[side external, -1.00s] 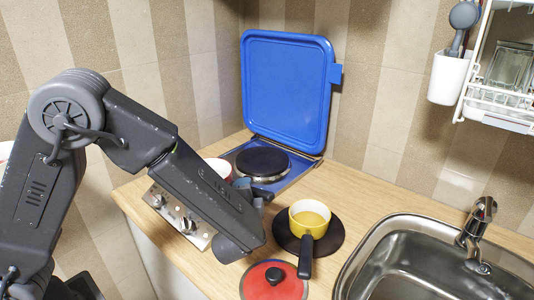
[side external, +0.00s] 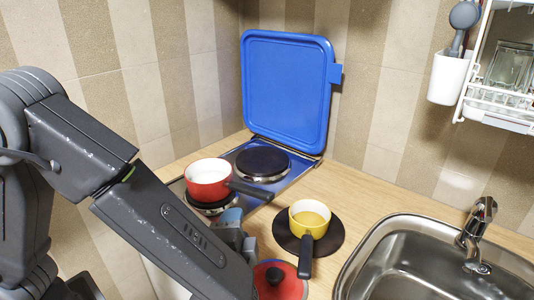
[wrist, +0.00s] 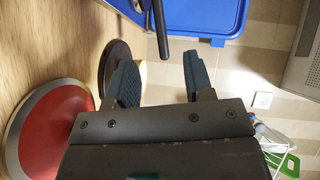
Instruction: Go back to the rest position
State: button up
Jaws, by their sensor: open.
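My gripper (side external: 234,226) is open and empty, seen partly behind my arm in the side view. In the wrist view, its two fingers (wrist: 162,72) stand apart with nothing between them. It appears in front of the hob's near edge, near the red pot (side external: 208,180); the exact gap is hard to tell. The red pot, white inside with a dark handle, sits on the hob's front plate. The blue hob lid (side external: 288,88) stands upright, open against the wall. The hob's rear plate (side external: 262,162) is bare.
A yellow pan (side external: 308,217) stands on a dark round mat (side external: 335,237). A red pot lid (side external: 290,287) lies near the counter's front, partly hidden by my arm. A steel sink (side external: 400,265) with tap is on the right. A rack (side external: 497,105) hangs above it.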

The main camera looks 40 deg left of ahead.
jog(key=s+a+r+n+g+h, duration=0.25)
jog(key=s+a+n+g, duration=0.25)
jog(key=s+a+g, duration=0.55)
notch_tip(320, 180, up, 7)
jog(key=s+n+t+h, duration=0.2)
jog(key=n+t+h, duration=0.1)
jog(key=h, duration=0.4)
jog(key=shift+f+n, duration=0.15)
jog(key=shift+n, duration=0.15)
